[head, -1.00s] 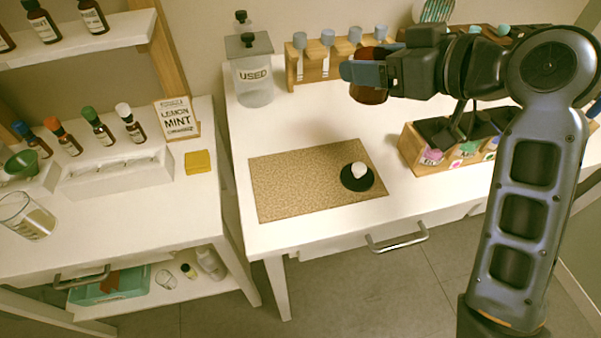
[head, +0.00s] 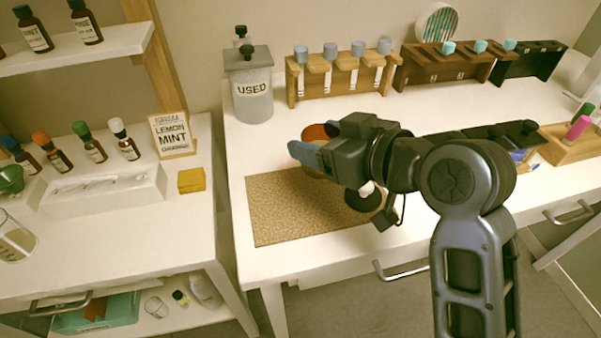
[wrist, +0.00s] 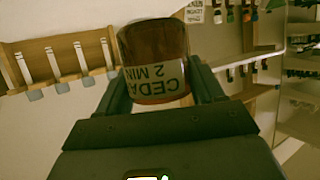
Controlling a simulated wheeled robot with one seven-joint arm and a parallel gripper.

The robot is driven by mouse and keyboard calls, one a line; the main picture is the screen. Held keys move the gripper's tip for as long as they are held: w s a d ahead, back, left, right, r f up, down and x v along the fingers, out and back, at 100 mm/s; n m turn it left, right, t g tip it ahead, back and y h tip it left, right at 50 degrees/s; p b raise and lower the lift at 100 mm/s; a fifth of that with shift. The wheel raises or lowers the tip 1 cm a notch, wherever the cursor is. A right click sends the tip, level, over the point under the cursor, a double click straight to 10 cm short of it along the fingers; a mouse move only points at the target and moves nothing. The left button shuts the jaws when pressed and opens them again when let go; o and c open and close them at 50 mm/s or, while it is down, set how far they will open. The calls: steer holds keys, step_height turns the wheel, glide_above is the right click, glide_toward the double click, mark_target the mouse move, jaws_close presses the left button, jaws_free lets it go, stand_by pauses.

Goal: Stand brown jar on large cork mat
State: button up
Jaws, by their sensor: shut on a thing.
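The large cork mat (head: 285,213) lies flat on the white table near its front left part. My gripper (head: 312,152) is over the mat's back right part in the head view and is shut on the brown jar (head: 316,133). The jar also shows between the fingers in the wrist view (wrist: 155,50), with a label reading "CEDA" and "2 MIN" upside down there. In the head view my gripper hides most of the jar, and I cannot tell whether it touches the mat. A black round dish (head: 362,201) with something white is on the mat's right part, partly hidden.
A grey "USED" container (head: 252,95) stands behind the mat. A wooden rack (head: 335,75) with several blue-topped droppers stands at the back. A wooden tray (head: 570,150) is at right. The mat's left part is bare.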

steer(key=a, duration=0.1)
steer(key=s+a+f, duration=0.1)
steer(key=a+f, duration=0.1)
steer(key=shift+s, duration=0.3)
steer(key=shift+f, duration=2)
steer(key=shift+f, duration=0.15)
steer(key=o, duration=1.2)
steer(key=v, duration=1.2)
